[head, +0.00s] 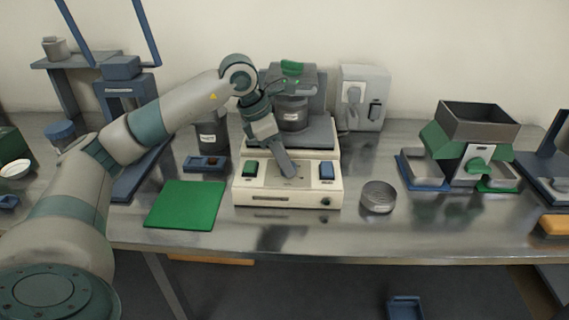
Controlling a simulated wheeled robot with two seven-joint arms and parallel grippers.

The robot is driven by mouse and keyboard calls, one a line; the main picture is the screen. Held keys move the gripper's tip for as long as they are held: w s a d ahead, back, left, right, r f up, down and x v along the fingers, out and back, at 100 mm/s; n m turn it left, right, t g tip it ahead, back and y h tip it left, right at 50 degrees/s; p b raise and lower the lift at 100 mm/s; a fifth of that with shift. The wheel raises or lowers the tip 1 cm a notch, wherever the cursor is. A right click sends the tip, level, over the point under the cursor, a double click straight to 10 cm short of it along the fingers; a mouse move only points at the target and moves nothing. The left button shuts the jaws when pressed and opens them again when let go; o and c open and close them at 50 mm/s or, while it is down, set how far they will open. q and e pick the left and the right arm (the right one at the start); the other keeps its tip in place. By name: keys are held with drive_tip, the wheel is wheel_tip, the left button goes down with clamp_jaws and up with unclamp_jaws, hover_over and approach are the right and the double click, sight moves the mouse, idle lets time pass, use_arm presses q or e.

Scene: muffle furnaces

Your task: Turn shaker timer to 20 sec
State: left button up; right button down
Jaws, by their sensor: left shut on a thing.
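The shaker (252,204) is a cream-coloured box with a grey clamp and dark vessel on its rear platform. Its sloped front panel has a green switch (250,168) at left and a blue switch (327,171) at right. My left arm reaches in from the left, and my left gripper (288,172) points down onto the middle of this panel. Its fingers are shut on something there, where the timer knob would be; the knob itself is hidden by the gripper. The dial setting cannot be read. My right gripper is not in view.
A green mat (186,205) lies left of the shaker, with a small blue tray (206,163) behind it. A round metal sieve (378,197) stands close at right. A hopper-topped splitter (474,150) is farther right. The table's front strip is clear.

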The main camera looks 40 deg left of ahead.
use_arm(q)
drive_tip(key=shift+m, duration=0.4)
drive_tip(key=o, duration=1.1)
drive_tip(key=shift+c, duration=0.2)
drive_tip(key=shift+r, duration=0.1)
drive_tip(key=v, duration=1.7)
drive_tip(key=shift+w, duration=0.2)
drive_tip(key=shift+a+r, duration=0.15)
